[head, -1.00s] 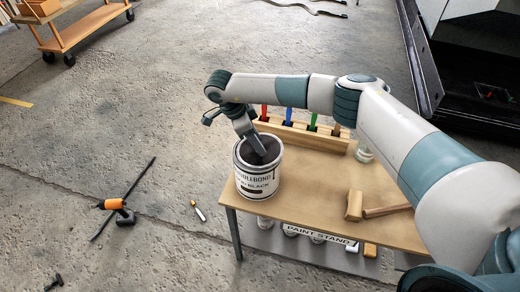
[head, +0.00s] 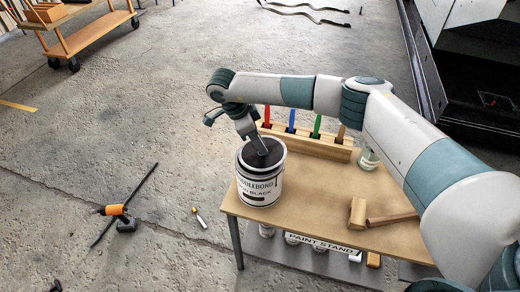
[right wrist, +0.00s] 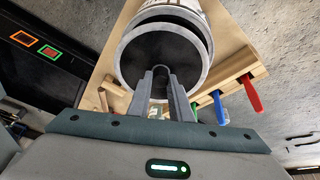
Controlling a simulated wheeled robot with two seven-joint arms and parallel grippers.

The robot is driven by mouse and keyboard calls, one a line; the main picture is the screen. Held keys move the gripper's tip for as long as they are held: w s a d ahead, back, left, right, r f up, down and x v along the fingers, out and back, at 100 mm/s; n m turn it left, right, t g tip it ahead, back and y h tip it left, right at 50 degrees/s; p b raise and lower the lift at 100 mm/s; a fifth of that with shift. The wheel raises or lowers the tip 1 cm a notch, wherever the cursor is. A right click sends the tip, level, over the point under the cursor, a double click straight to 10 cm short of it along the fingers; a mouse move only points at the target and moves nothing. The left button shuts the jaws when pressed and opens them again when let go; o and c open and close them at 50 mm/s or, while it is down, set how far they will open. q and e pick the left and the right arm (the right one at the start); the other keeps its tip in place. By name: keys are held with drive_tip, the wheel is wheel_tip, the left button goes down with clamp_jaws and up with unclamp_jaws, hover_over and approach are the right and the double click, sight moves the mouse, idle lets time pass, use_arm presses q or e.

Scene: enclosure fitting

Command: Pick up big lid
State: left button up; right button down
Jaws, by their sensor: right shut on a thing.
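A white paint can (head: 260,188) with black lettering stands upright at the left end of the wooden table. A dark round lid (head: 252,157) shows at its mouth, and in the right wrist view the lid (right wrist: 138,58) has a pale rim that sits offset from the can (right wrist: 184,10). My right gripper (head: 261,150) points down at the lid's middle. In the right wrist view its fingers (right wrist: 160,76) are shut on the lid's central grip, which they mostly hide. I cannot tell the exact gap between lid and can. My left gripper is out of view.
A rack (head: 305,139) with several coloured-handled tools stands along the table's back edge. A mallet (head: 357,212) lies at the right of the tabletop (head: 315,195), and a small jar (head: 367,158) stands behind it. The tabletop between can and mallet is clear.

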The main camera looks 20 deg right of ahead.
wheel_tip(320, 180, up, 2)
drive_tip(key=shift+s+d+r+b, duration=0.1)
drive_tip(key=shift+b, duration=0.6)
drive_tip(key=s+d+r+b, duration=0.4)
drive_tip(key=s+d+r, duration=0.2)
drive_tip(key=s, duration=0.3)
drive_tip(key=shift+s+d+r, duration=0.15)
drive_tip(key=shift+d+r, duration=0.15)
drive_tip(key=shift+r, duration=0.2)
